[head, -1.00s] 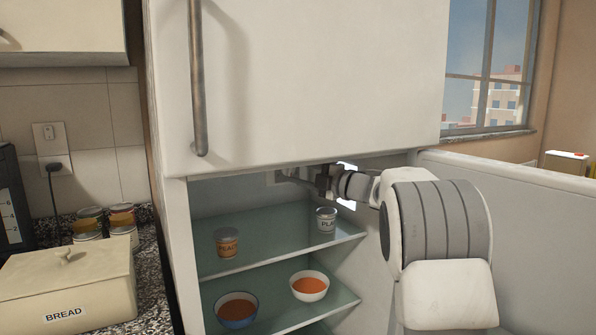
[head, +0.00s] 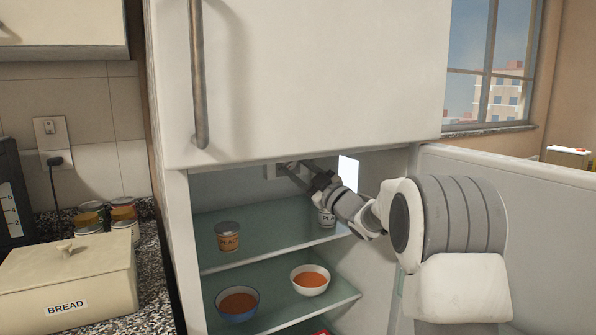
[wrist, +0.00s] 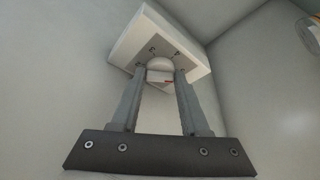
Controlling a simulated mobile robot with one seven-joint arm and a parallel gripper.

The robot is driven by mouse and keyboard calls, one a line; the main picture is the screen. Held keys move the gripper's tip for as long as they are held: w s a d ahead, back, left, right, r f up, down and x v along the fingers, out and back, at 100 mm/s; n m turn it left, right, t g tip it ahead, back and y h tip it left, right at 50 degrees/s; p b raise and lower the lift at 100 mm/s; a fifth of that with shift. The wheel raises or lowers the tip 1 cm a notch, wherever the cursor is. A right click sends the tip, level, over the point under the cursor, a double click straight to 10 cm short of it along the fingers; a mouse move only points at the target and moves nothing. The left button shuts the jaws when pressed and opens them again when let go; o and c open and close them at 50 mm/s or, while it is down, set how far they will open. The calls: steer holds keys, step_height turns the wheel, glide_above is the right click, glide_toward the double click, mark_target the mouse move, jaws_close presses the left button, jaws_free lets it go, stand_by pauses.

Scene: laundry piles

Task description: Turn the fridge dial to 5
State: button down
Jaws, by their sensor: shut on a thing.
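The fridge dial (wrist: 159,66) is a pale round knob on a white box (wrist: 128,45) fixed to the fridge's back wall. A small red mark shows on or just below the knob. My gripper (wrist: 160,72) has its two grey fingers on either side of the dial, shut on it. In the head view my gripper (head: 285,167) reaches in under the fridge's upper front, near the box (head: 270,172). The dial itself is hidden there.
Glass shelves (head: 240,243) below hold a peach can (head: 228,237), another can (head: 327,219) partly behind my arm, a white bowl (head: 310,280) and a blue bowl (head: 238,303). The open fridge door (head: 540,230) stands right. A lit panel (head: 348,172) is beside my wrist.

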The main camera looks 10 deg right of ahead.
steer(key=shift+f+m+t+h, duration=0.1)
steer(key=shift+m+t+h, duration=0.25)
steer(key=shift+m, duration=0.55)
steer(key=c, duration=0.7)
jaws_free()
steer(key=v, duration=1.7)
steer(key=shift+s+d+p, duration=0.1)
steer(key=shift+s+p, duration=0.1)
steer(key=shift+p, duration=0.15)
